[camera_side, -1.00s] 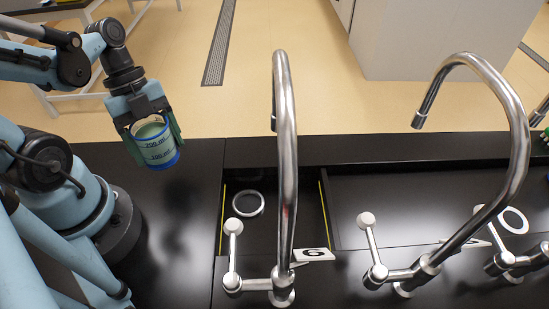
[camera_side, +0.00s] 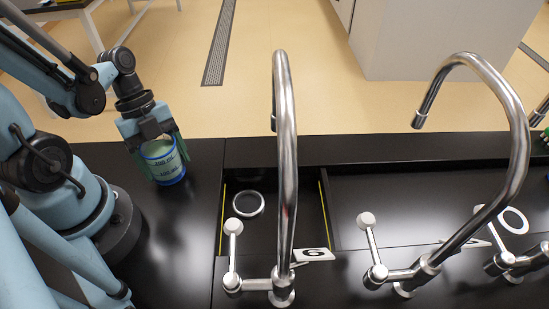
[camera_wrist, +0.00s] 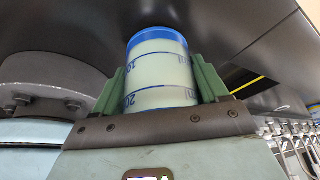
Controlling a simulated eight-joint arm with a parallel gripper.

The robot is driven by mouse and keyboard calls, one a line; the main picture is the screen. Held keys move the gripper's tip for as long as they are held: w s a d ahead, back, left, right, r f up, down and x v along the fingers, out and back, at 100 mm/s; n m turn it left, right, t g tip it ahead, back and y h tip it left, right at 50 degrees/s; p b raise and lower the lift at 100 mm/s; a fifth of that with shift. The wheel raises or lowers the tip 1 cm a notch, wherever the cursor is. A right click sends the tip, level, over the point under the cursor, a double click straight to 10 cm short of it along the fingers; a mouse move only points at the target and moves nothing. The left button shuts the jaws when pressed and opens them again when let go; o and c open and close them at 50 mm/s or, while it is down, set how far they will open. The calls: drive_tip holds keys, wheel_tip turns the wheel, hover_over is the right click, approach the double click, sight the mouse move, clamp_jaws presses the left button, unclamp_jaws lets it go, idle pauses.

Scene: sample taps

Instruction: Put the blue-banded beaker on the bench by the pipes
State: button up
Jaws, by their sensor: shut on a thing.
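The blue-banded beaker (camera_side: 165,165) holds a pale green content and has dark volume marks. My gripper (camera_side: 158,150) is shut on it, one finger on each side, above the black bench (camera_side: 185,240) left of the sink. The beaker is close to the bench surface; I cannot tell whether its base touches. In the wrist view the beaker (camera_wrist: 158,75) sits between the two green fingers, its blue band at the far end. The tall pipes, a middle one (camera_side: 286,170) and a right one (camera_side: 520,130), stand to the right.
A sink basin (camera_side: 290,215) with a white ring (camera_side: 248,204) in it lies right of the beaker. A number card (camera_side: 314,255) and a tap lever (camera_side: 232,250) are by the middle pipe. Bench left of the basin is clear.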

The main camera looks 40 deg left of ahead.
drive_tip(key=shift+f, duration=0.35)
drive_tip(key=o, duration=1.3)
drive_tip(key=shift+o, duration=0.2)
drive_tip(key=shift+s+v, duration=0.3)
drive_tip(key=shift+v, duration=5.75)
drive_tip(key=w+d+n+t+y, duration=0.2)
drive_tip(key=w+n, duration=0.4)
drive_tip(key=n, duration=0.4)
drive_tip(key=w+d+r+n+t+y, duration=0.1)
drive_tip(key=w+d+n+t, duration=0.3)
drive_tip(key=n, duration=0.5)
drive_tip(key=shift+w+r+n+t+y, duration=0.2)
drive_tip(key=shift+w+n+t+y, duration=0.2)
drive_tip(key=shift+w+t+y, duration=0.45)
drive_tip(key=shift+w, duration=0.15)
